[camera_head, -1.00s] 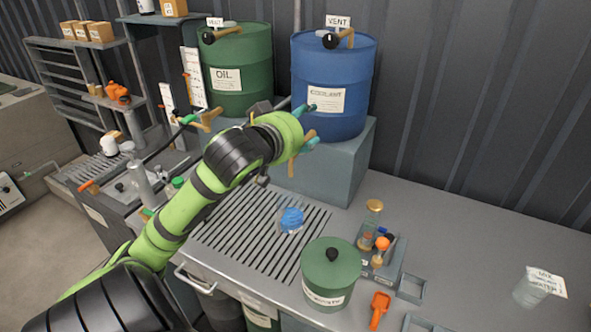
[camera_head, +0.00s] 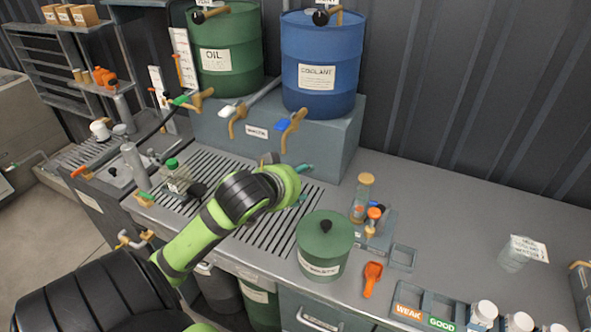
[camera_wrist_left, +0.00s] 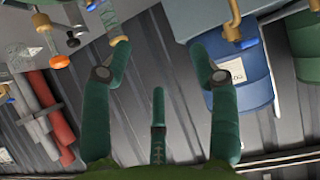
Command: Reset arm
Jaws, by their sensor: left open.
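My left arm is green and black and reaches in from the left in the head view. Its left gripper (camera_head: 303,184) is low over the right part of the slotted drain grate (camera_head: 262,232), left of the green lidded canister (camera_head: 325,247). In the left wrist view the dark green fingers (camera_wrist_left: 157,65) are spread apart with nothing between them. The blue drum (camera_head: 320,66) and green oil drum (camera_head: 226,56) stand on a grey stand behind the arm. The blue drum also shows in the wrist view (camera_wrist_left: 238,75). My right gripper is not in view.
A caddy with bottles (camera_head: 372,228) stands right of the grate. An orange scoop (camera_head: 371,279) lies before it. A clear cup (camera_head: 514,256) stands far right. Jars stand by the WEAK and GOOD trays (camera_head: 425,305). The counter's right middle is clear.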

